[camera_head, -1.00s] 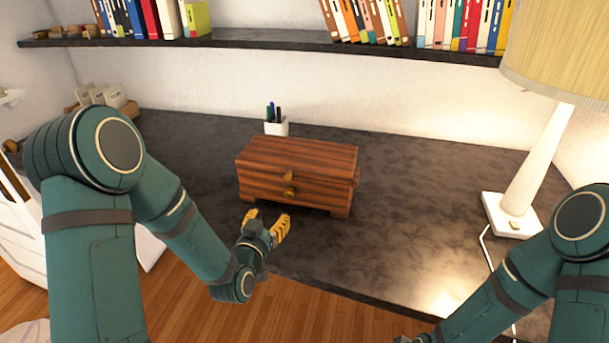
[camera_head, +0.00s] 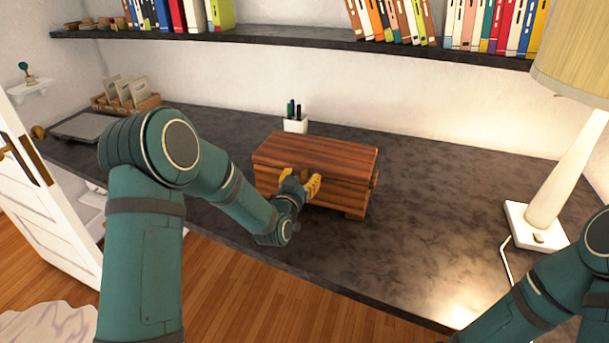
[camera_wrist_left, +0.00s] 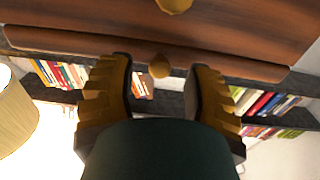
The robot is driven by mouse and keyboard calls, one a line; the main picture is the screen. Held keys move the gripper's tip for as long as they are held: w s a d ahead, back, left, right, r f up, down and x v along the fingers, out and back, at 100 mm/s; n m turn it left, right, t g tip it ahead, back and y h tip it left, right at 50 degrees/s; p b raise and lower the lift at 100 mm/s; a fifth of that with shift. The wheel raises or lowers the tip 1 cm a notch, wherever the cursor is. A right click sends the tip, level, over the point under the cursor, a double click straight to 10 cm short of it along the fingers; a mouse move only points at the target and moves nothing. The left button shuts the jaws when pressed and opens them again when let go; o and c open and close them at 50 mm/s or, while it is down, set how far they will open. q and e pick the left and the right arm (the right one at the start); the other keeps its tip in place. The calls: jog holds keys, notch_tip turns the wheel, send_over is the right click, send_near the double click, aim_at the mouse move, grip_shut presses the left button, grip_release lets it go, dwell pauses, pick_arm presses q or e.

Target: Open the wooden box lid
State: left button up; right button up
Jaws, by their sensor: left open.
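The wooden box (camera_head: 330,155) stands closed on the dark desk in the head view, reddish brown with its lid down. My left gripper (camera_head: 300,180) is at the box's front face, open, its yellow fingers near the front knob. In the left wrist view the fingers (camera_wrist_left: 160,90) are spread apart with a small round brass knob (camera_wrist_left: 159,66) between and beyond them. A second brass piece (camera_wrist_left: 174,4) shows at the top edge on the wooden front (camera_wrist_left: 130,30). I cannot tell whether a finger touches the box. My right gripper is out of view; only its arm shows at lower right.
A white pen cup (camera_head: 295,125) stands behind the box. A white lamp (camera_head: 545,200) stands at the right of the desk (camera_head: 430,215). A bookshelf (camera_head: 300,37) runs above. The desk is clear between box and lamp.

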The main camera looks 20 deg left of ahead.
pick_arm(q)
jog(key=shift+w+d, duration=0.1)
jog(key=shift+w, duration=0.85)
